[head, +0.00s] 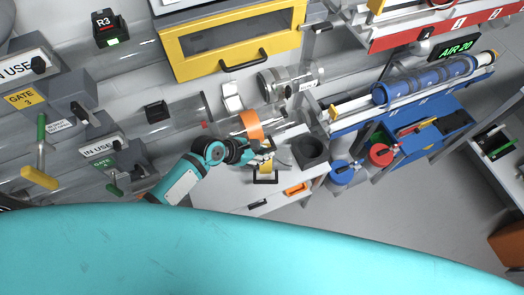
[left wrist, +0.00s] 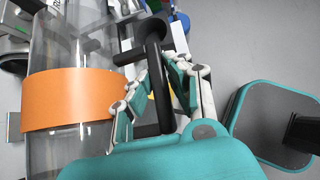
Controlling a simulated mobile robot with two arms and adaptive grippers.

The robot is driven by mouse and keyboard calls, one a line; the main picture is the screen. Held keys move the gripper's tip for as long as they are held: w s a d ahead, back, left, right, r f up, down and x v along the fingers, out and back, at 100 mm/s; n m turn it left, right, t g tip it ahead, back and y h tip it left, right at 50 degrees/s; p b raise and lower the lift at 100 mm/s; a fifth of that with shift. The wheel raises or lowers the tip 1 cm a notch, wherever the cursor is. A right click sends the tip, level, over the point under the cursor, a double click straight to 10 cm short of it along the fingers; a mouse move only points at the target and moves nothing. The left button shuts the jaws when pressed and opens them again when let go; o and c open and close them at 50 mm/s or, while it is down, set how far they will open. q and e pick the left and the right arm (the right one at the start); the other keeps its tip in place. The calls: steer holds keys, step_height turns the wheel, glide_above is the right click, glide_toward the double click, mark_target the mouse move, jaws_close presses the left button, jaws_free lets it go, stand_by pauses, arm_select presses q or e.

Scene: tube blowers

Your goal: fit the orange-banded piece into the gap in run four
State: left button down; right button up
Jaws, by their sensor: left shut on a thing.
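The orange-banded piece is a clear tube with a wide orange band (head: 251,125); the band also fills the left of the left wrist view (left wrist: 70,100). A black bar handle (left wrist: 157,75) stands off along its side. My left gripper (head: 264,158) is shut on this handle, its fingers on both sides of the bar in the left wrist view (left wrist: 158,85). The piece is just below a clear tube (head: 170,111) that ends at its left and a silver coupling (head: 285,82) at upper right. A silver collar (head: 232,96) stands between. I cannot tell whether the piece touches them. My right gripper is not in view.
A yellow-framed cabinet (head: 235,38) hangs above. Gate levers (head: 40,178) stand at left. Blue tube equipment (head: 425,80) is at right, with open floor (head: 385,215) below.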

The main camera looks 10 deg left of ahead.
mark_target(256, 137)
arm_select(q)
steer(key=w+a, duration=0.2)
steer(key=w, duration=0.1)
steer(key=w+a+b, duration=0.1)
steer(key=w, duration=0.1)
steer(key=w+a, duration=0.1)
steer(key=w, duration=0.1)
steer(key=w+a+b, duration=0.1)
steer(key=w+a, duration=0.1)
steer(key=w+a+b, duration=0.1)
steer(key=w+a, duration=0.1)
steer(key=w, duration=0.1)
steer(key=w+a+b, duration=0.1)
steer(key=shift+w+b, duration=0.35)
step_height(256, 137, down, 2)
steer(key=shift+s+f+b, duration=0.15)
steer(key=shift+f+b, duration=0.1)
steer(key=shift+b, duration=0.25)
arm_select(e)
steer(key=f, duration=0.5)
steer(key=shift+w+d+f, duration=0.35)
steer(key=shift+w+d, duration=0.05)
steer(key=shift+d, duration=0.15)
arm_select(q)
steer(key=shift+f, duration=0.25)
